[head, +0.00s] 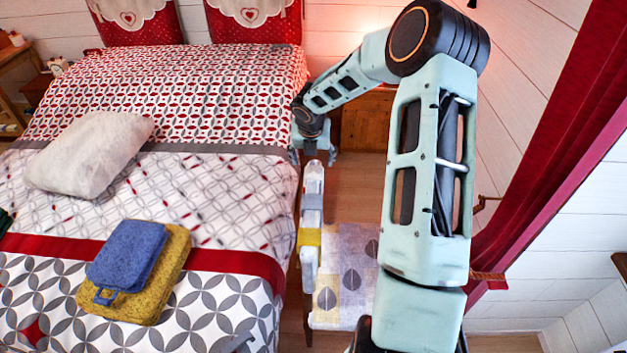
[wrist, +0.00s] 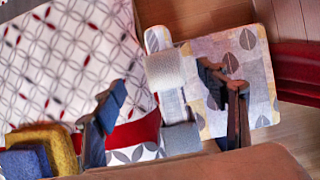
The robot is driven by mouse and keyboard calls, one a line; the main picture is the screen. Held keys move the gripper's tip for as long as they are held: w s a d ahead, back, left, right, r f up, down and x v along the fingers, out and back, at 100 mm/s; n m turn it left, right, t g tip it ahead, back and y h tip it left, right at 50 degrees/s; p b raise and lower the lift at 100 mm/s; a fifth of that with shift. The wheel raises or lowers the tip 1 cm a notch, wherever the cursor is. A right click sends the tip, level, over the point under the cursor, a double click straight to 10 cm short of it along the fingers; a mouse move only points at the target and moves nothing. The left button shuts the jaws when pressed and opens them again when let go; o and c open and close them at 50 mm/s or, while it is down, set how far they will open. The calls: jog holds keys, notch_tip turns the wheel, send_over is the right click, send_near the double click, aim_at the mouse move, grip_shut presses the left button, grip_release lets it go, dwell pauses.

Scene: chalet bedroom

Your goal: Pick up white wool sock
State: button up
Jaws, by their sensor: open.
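The row has a white piece (head: 313,180), a grey piece (head: 311,202) and a yellow piece (head: 308,238). The wrist view shows a grey piece (wrist: 164,70) and a white piece (wrist: 173,104) of it. I cannot tell which piece is the white wool sock.
The leaf-patterned seat (head: 345,275) stands right of the row. A red curtain (head: 550,170) hangs at the right.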

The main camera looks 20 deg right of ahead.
aim_at(314, 171)
jog(key=shift+x, duration=0.85)
jog(key=f, duration=0.4)
jog(key=shift+w+d, duration=0.1)
jog(key=shift+d, duration=0.15)
jog(key=shift+w+d+f, duration=0.1)
jog(key=shift+w+f, duration=0.2)
jog(key=shift+f, duration=0.35)
jog(key=c, duration=1.3)
